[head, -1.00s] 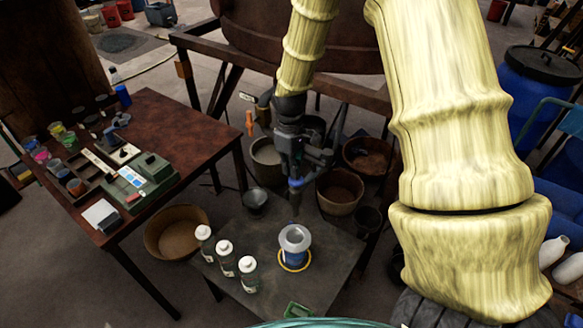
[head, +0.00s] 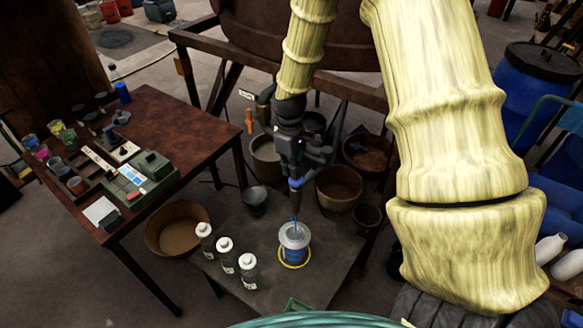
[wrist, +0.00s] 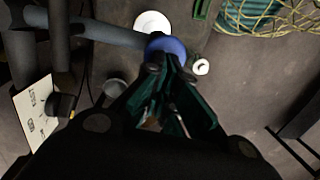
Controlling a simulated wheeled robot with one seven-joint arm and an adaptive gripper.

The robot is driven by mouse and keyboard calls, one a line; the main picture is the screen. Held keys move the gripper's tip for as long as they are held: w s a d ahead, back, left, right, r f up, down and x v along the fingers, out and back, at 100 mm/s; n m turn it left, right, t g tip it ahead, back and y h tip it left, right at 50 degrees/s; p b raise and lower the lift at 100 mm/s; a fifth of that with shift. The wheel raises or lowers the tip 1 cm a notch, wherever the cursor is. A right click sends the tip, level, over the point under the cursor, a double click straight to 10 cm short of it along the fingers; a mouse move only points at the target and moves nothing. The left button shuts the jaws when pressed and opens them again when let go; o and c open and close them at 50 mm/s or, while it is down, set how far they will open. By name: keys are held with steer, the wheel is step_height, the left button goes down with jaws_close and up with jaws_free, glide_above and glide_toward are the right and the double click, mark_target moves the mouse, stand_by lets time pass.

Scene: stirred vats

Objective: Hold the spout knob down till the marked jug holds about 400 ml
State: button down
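The marked jug (head: 294,243) stands upright inside a yellow ring on the low grey table in the head view. A thin blue stream (head: 295,222) falls into it from the spout above. The liquid level against the marks is too small to read. My gripper (head: 293,168) points down over the spout, above the jug. In the wrist view the round blue knob (wrist: 166,45) is right at my fingertips (wrist: 168,66), which are close together and appear shut, pressing against it rather than around it. The knob's underside and the spout outlet are hidden there.
Three white-capped bottles (head: 226,254) stand left of the jug on the low table (head: 325,262). A brown table (head: 180,120) with cups and a green scale is at left. Several buckets (head: 340,188) sit behind. My arm covers the right side.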

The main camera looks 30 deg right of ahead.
step_height(320, 180, up, 13)
steer(key=w+b, duration=0.1)
steer(key=shift+w+d+r, duration=0.15)
steer(key=shift+w+d, duration=0.2)
stand_by(0.4)
stand_by(0.5)
